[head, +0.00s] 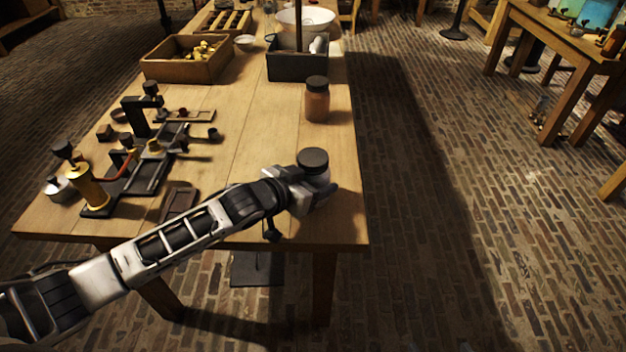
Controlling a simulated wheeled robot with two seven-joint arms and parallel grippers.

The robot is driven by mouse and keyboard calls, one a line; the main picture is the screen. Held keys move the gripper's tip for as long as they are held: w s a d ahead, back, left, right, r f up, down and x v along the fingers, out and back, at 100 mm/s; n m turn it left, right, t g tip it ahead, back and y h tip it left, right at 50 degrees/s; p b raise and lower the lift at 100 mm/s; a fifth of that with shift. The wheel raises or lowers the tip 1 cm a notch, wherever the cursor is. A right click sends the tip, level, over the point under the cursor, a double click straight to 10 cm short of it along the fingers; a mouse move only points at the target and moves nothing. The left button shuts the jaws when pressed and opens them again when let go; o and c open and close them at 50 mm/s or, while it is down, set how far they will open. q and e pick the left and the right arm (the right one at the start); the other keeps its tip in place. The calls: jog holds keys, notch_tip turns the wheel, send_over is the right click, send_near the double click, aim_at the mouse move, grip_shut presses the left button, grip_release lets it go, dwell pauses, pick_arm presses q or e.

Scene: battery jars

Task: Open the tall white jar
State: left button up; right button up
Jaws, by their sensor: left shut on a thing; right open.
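The white jar (316,178) stands near the front right corner of the wooden table, with a dark round lid (313,160) on top. Only a small pale part of its body shows below the lid. My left gripper (314,192) reaches in from the left and is shut on the jar's body, below the lid. The fingers and wrist hide most of the jar's lower part. My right gripper is not in view.
A brown jar with a dark lid (317,104) stands behind the white jar. A dark apparatus with brass parts (145,170) fills the table's left side. A wooden crate (185,67) and a dark box (297,66) stand farther back. The middle of the table is clear.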

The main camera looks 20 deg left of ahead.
aim_at(313, 168)
pick_arm(q)
jog(key=shift+r, duration=0.2)
jog(key=shift+r, duration=0.2)
notch_tip(313, 168, up, 3)
jog(key=shift+f, duration=0.2)
jog(key=s+d+r, duration=0.4)
jog(key=s+r, duration=0.5)
jog(key=s, duration=0.4)
jog(key=shift+s+r+p, duration=0.2)
jog(key=shift+r+p, duration=0.15)
jog(key=shift+r, duration=0.05)
jog(key=o, duration=0.4)
jog(key=shift+c, duration=0.2)
jog(key=c, duration=0.5)
